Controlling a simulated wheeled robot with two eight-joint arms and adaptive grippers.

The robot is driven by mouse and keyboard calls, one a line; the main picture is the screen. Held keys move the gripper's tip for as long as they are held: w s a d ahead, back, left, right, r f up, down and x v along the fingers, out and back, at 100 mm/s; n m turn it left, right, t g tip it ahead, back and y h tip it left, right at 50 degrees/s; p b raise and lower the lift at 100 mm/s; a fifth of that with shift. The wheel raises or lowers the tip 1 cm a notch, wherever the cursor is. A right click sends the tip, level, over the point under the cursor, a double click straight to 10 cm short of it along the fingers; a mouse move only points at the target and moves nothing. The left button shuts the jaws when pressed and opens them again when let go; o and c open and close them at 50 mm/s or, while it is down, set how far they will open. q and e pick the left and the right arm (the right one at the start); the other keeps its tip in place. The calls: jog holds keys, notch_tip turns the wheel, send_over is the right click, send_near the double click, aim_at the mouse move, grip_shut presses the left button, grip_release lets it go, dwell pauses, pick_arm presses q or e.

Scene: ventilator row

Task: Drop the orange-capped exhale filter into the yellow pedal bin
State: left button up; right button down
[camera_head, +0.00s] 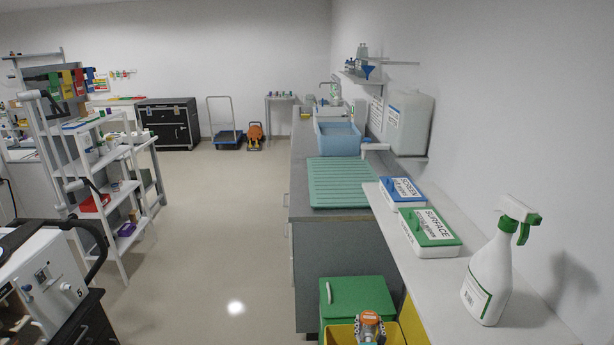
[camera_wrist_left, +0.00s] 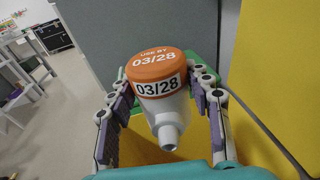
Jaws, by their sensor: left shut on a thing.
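The exhale filter (camera_wrist_left: 158,85) has an orange cap marked "USE BY 03/28" and a pale body with a short spout pointing toward the wrist camera. My left gripper (camera_wrist_left: 164,108) is shut on it, one finger on each side. In the head view the filter's orange cap (camera_head: 369,316) shows at the bottom edge, with my gripper (camera_head: 369,329) around it. The yellow pedal bin (camera_head: 340,334) stands below, its opening under the gripper and a yellow panel, apparently its raised lid (camera_head: 412,322), on the right. The bin's inside is mostly hidden. My right gripper is not in view.
A green bin (camera_head: 348,294) stands just behind the yellow one, beside the grey counter (camera_head: 352,250). A white shelf (camera_head: 455,275) with wipe boxes (camera_head: 430,230) and a spray bottle (camera_head: 490,275) overhangs on the right. The floor (camera_head: 220,240) to the left is clear.

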aim_at(369, 318)
pick_arm(q)
notch_tip(369, 318, down, 5)
jog(key=shift+f+b, duration=0.1)
jog(key=shift+b, duration=0.9)
jog(key=o, duration=1.2)
jog(key=shift+o, duration=0.2)
jog(key=shift+r, duration=0.2)
notch_tip(369, 318, up, 10)
jog(key=shift+f, duration=0.1)
